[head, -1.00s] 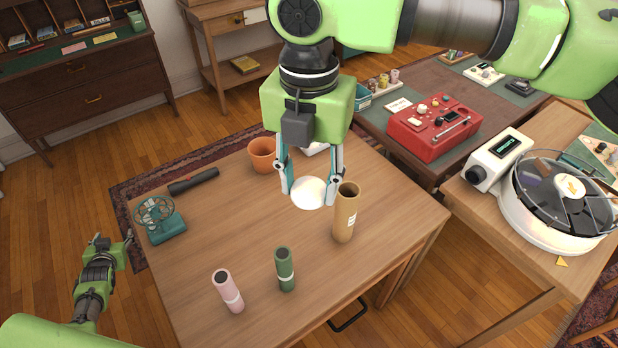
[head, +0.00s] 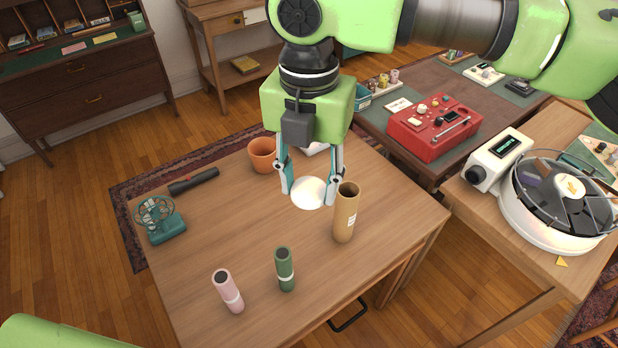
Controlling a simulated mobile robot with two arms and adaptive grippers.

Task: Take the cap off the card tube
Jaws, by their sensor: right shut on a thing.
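The cap is apart from the tube's mouth. Whether the cap touches the table cannot be told. My left gripper is out of view; only part of my left arm shows at the bottom left.
A green tube (head: 285,271) and a pink tube (head: 228,292) stand near the front of the table (head: 245,225). A teal fan (head: 160,220), a black flashlight (head: 194,181) and a terracotta pot (head: 262,155) are left and behind. The table's middle left is clear.

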